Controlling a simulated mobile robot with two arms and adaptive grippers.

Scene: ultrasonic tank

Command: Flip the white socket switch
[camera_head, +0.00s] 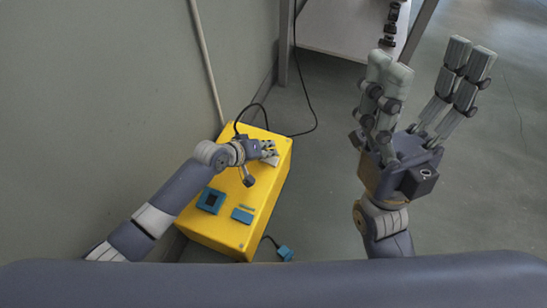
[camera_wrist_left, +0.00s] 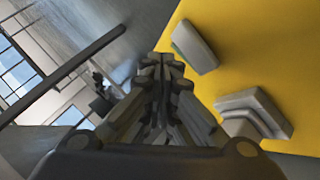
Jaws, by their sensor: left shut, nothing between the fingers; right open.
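A yellow box (camera_head: 222,228) stands on the floor against the wall. A small whitish piece (camera_head: 272,160) shows on its top beside my left fingers and is probably the white socket switch, partly covered. My left gripper (camera_head: 268,149) is shut and empty over the far part of the box top. In the left wrist view, its closed fingers (camera_wrist_left: 160,72) lie beside two pale grey raised pieces on the yellow face, a slim block (camera_wrist_left: 194,47) and a stepped block (camera_wrist_left: 254,114). I cannot tell whether the fingers touch either. My right gripper (camera_head: 425,68) is open and empty, raised away from the box.
A blue square socket (camera_head: 211,200) and a blue rectangular piece (camera_head: 242,215) sit on the nearer box top. A blue plug (camera_head: 285,253) lies on the floor beside the box. A black cable (camera_head: 315,115) runs behind it. Floor to the right is open.

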